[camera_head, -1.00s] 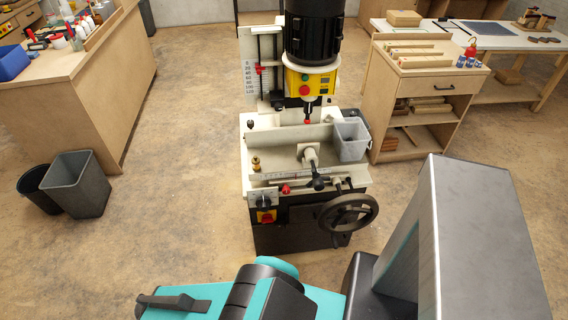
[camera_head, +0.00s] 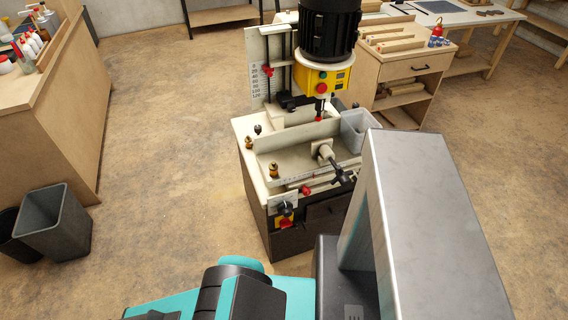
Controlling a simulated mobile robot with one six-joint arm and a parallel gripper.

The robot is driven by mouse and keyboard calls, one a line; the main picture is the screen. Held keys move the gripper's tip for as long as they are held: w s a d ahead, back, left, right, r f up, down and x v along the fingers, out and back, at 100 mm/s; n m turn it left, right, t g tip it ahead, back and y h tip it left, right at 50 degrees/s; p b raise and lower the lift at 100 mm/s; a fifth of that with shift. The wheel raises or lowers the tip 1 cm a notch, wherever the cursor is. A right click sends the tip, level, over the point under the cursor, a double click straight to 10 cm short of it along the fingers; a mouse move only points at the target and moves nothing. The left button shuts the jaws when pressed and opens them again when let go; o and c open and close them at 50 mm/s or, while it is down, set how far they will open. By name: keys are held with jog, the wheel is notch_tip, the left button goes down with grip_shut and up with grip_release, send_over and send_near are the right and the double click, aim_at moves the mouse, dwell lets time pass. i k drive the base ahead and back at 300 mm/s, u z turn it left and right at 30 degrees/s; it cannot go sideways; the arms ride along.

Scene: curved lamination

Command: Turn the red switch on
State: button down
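The mortising or drilling machine (camera_head: 300,165) stands in the middle of the view. Low on its front, a red switch (camera_head: 285,222) sits on a yellow plate, just below a black knob. It is too small to tell which way the switch is turned. My teal and black arm crosses the bottom of the view in front of the machine. My gripper's fingertips do not show.
My grey column covers the machine's right front. A grey bin (camera_head: 355,130) stands at the machine's right side. A wooden cabinet (camera_head: 410,60) is behind it. A workbench (camera_head: 50,95) and a grey waste bin (camera_head: 55,222) are at left. The floor (camera_head: 180,130) between is clear.

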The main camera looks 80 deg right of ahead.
aim_at(285, 222)
jog(key=i, duration=1.1)
jog(key=u, duration=0.3)
jog(key=k, duration=0.2)
jog(key=z, duration=2.85)
jog(key=k, duration=0.15)
jog(key=z, duration=1.15)
